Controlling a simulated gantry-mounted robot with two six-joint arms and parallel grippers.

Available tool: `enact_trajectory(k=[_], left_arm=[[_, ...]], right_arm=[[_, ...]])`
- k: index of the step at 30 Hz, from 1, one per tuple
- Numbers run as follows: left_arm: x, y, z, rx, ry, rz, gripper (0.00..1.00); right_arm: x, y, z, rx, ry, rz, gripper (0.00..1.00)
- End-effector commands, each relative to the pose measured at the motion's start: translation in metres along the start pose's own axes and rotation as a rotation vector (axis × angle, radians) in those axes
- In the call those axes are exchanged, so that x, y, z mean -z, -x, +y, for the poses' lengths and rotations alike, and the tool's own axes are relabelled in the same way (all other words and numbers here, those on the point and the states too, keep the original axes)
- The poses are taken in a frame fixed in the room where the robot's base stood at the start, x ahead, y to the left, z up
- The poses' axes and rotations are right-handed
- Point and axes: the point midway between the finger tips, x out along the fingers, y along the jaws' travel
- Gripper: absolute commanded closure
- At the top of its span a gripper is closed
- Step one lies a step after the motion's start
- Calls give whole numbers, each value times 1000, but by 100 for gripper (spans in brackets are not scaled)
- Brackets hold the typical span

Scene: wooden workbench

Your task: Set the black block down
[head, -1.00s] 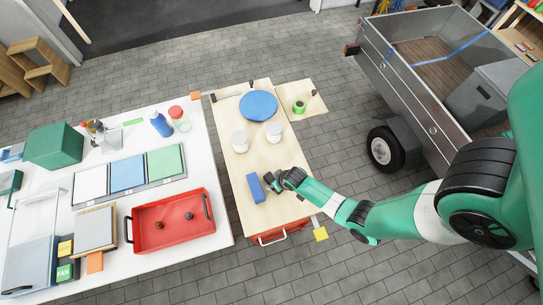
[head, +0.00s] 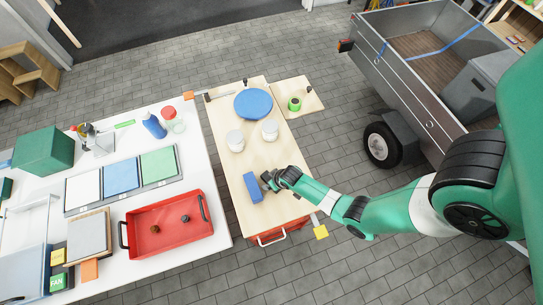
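My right gripper (head: 267,181) is low over the wooden workbench (head: 228,160), just right of a blue block (head: 252,187). Its fingertips are small and dark, and I cannot tell whether they are open or shut. A dark shape shows at the fingertips, but I cannot tell a black block apart from the dark fingers there. My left gripper is not in view.
A red tray (head: 166,226) sits on the white table. Bare wood lies left of the blue block.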

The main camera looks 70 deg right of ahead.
Motion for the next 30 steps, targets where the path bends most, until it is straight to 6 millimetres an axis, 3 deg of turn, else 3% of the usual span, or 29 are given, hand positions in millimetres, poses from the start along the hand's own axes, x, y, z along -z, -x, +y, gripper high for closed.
enact_trajectory(k=[2,16,30], left_arm=[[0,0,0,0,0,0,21],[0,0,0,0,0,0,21],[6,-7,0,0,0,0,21]], right_arm=[[0,0,0,0,0,0,15],[0,0,0,0,0,0,100],[5,10,0,0,0,1,100]])
